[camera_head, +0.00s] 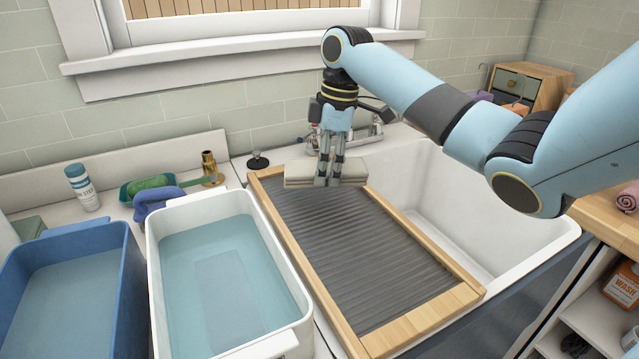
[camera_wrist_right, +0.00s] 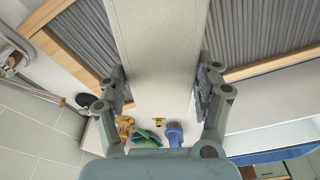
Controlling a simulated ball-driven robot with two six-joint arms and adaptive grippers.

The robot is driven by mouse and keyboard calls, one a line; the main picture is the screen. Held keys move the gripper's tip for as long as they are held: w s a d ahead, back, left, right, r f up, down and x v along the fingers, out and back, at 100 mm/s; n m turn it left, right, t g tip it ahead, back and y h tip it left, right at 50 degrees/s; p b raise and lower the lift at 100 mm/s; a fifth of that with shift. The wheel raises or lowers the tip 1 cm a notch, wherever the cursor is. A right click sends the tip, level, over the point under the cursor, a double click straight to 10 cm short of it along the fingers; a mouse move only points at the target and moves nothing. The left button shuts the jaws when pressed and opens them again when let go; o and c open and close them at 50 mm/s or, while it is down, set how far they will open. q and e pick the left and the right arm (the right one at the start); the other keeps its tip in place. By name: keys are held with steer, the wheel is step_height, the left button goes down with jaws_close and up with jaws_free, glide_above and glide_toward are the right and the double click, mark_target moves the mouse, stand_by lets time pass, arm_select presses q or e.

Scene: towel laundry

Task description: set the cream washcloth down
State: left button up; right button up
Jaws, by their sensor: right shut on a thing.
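The cream washcloth (camera_head: 353,171) is a folded, flat slab at the far end of the ribbed washboard (camera_head: 365,255). My right gripper (camera_head: 328,182) points down at its middle and is shut on it. In the right wrist view the cream washcloth (camera_wrist_right: 160,50) runs between the two fingers of my right gripper (camera_wrist_right: 162,88), with ribbed board on both sides. I cannot tell whether the cloth touches the board or hangs just above it. My left gripper is not in view.
A white tub of water (camera_head: 158,255) stands left of the board, and a blue tub (camera_head: 125,262) left of that. The white sink basin (camera_head: 440,190) opens under and right of the board. A brass fitting (camera_head: 210,168), a green item and a bottle (camera_head: 83,188) stand behind the tubs.

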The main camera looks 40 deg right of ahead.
mark_target(320, 197)
steer(key=shift+w+a+f, duration=0.2)
steer(key=shift+w+f, duration=0.3)
steer(key=shift+w, duration=0.15)
steer(key=shift+f, duration=2)
steer(key=o, duration=1.3)
steer(key=shift+c, duration=0.2)
steer(key=r, duration=0.4)
steer(key=d+r, duration=0.1)
steer(key=r, duration=0.3)
steer(key=s+r, duration=0.1)
steer(key=r, duration=0.3)
steer(key=shift+s+d, duration=0.1)
steer(key=shift+d, duration=0.1)
